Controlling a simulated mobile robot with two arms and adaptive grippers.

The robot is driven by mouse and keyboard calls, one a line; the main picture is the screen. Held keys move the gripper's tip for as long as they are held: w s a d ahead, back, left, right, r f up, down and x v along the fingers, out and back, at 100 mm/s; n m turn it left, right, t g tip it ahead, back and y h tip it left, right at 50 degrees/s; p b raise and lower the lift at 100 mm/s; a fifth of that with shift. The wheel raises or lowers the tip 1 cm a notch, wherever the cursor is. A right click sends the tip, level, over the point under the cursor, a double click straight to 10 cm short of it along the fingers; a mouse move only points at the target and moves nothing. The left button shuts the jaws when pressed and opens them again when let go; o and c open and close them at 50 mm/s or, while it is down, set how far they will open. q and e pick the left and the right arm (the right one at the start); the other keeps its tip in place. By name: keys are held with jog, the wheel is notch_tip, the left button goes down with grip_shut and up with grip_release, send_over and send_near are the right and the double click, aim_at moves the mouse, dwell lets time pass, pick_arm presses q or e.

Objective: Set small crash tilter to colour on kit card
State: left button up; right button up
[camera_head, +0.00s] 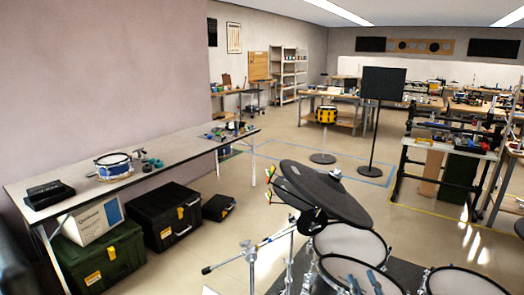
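Two dark grey cymbal pads (325,188) overlap on the kit at the centre. I cannot tell which one is the small crash. Small red, yellow and green markers (268,197) show at the left edge of the pads. The tilter under the pads is mostly hidden by them. I cannot make out a kit card that I can read. My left gripper is out of view.
A chrome stand arm (245,254) reaches left from the kit. More mesh pads (350,243) crowd the bottom right. A long table (165,165) with a blue snare drum (114,165) stands left, with black cases (165,215) beneath. Open floor lies behind the kit.

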jog(key=s+a+f+n+g+h, duration=0.1)
jog(key=s+f+g+h, duration=0.15)
jog(key=f+g, duration=0.35)
jog(key=s+a+f+n+g+h, duration=0.15)
jog(key=s+f+g, duration=0.25)
jog(key=f, duration=0.5)
jog(key=s+a+f+n+g, duration=0.15)
jog(key=s+g, duration=0.35)
jog(key=s, duration=0.6)
jog(key=s+f+n+g, duration=0.1)
jog(key=s+f+g, duration=0.25)
jog(key=s, duration=0.85)
notch_tip(320, 180, down, 26)
jog(key=s+g, duration=0.2)
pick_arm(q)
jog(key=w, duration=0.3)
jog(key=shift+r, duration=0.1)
pick_arm(e)
jog(key=s+d+f, duration=0.3)
jog(key=s+f, duration=1.3)
jog(key=s, duration=0.1)
jog(key=shift+d+n+g, duration=0.15)
jog(key=shift+n+g, duration=0.15)
jog(key=shift+g, duration=0.15)
